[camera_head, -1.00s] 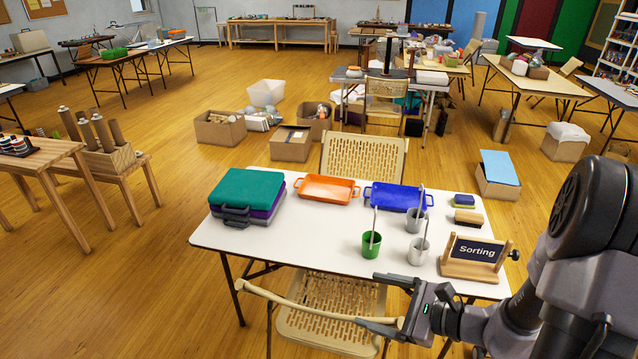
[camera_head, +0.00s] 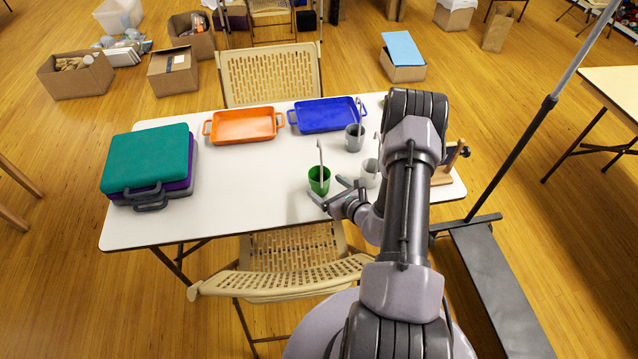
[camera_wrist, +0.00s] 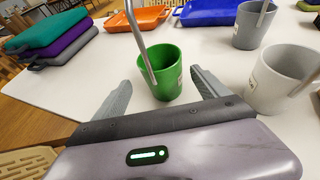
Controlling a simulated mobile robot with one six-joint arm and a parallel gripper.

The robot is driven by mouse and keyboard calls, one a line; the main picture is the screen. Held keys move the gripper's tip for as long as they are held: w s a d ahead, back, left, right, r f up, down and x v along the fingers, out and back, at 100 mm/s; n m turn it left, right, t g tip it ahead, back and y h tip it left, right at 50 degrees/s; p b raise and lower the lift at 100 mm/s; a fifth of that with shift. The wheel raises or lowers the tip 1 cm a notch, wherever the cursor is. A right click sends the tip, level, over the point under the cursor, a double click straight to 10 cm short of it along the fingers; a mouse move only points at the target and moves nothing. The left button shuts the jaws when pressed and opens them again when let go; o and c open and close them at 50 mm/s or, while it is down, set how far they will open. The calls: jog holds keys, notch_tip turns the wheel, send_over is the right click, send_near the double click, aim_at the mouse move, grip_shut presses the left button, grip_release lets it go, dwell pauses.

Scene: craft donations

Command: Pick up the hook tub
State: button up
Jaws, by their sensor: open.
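A green tub (camera_head: 319,184) stands upright on the white table (camera_head: 235,195), with a thin grey rod leaning out of it. My gripper (camera_head: 332,192) is open and low beside it. In the wrist view the green tub (camera_wrist: 172,78) stands just ahead, between the lines of the two spread fingers. A darker grey tub (camera_head: 353,141) and a pale grey tub (camera_head: 369,176) also hold thin rods; in the wrist view they are at the right. I cannot tell from the small label which tub is named the hook tub.
An orange tray (camera_head: 243,127) and a blue tray (camera_head: 325,116) lie along the table's back. Stacked teal, purple and grey cases (camera_head: 146,163) fill the left. A folding chair (camera_head: 285,275) stands at the front edge. The table middle is clear. My arm hides part of the right side.

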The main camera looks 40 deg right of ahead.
aim_at(315, 176)
jog(key=b+x, duration=0.2)
jog(key=x, duration=0.3)
jog(key=shift+d, duration=0.15)
jog(key=shift+w, duration=0.35)
jog(key=c, duration=1.6)
